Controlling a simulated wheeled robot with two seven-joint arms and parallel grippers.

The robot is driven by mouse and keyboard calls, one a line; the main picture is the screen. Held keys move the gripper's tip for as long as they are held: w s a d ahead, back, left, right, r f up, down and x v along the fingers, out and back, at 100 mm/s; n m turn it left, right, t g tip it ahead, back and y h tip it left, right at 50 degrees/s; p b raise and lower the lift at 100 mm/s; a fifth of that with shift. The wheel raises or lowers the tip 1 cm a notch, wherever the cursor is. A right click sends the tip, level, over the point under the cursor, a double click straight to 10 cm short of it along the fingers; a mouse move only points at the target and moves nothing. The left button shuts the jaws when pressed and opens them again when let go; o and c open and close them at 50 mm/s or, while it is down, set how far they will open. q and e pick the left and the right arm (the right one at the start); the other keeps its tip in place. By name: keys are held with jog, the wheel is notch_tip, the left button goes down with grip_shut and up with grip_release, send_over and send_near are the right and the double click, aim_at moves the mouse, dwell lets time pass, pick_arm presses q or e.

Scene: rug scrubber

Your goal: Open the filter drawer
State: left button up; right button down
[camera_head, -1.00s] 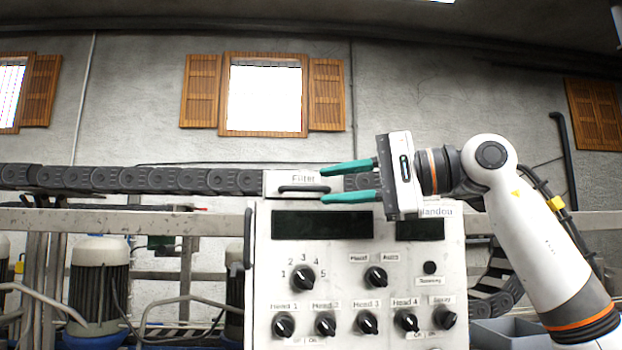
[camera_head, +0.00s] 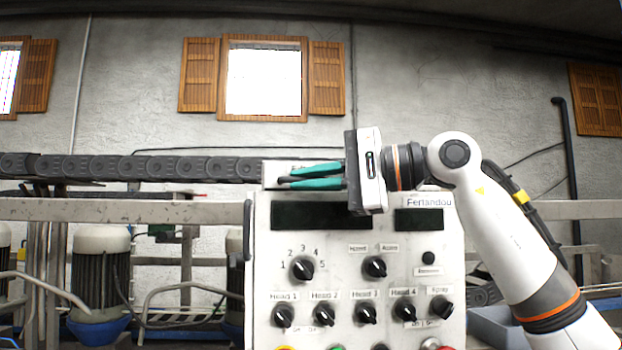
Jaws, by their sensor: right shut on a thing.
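The filter drawer (camera_head: 271,171) is a pale box front on top of the control panel, its label mostly hidden behind my gripper. Its dark bar handle (camera_head: 284,180) shows only at its left end. My right gripper (camera_head: 285,180) comes in from the right, its two teal fingers close together and shut on the handle. The drawer front sits above the panel's dark left display; I cannot tell whether it is pulled out at all. My left gripper is not in view.
The white control panel (camera_head: 337,235) with several black knobs stands below the drawer. A dark cable chain (camera_head: 120,168) runs along the left at drawer height. A grey metal rail (camera_head: 100,210) and a motor (camera_head: 100,270) stand at the left.

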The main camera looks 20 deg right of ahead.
jog(key=s+a+b, duration=0.2)
jog(key=s+b, duration=0.2)
jog(key=s, duration=0.8)
jog(key=shift+a, duration=0.25)
jog(key=c, duration=1.5)
grip_release()
jog(key=shift+d, duration=0.1)
jog(key=b+v, duration=0.2)
jog(key=v, duration=1)
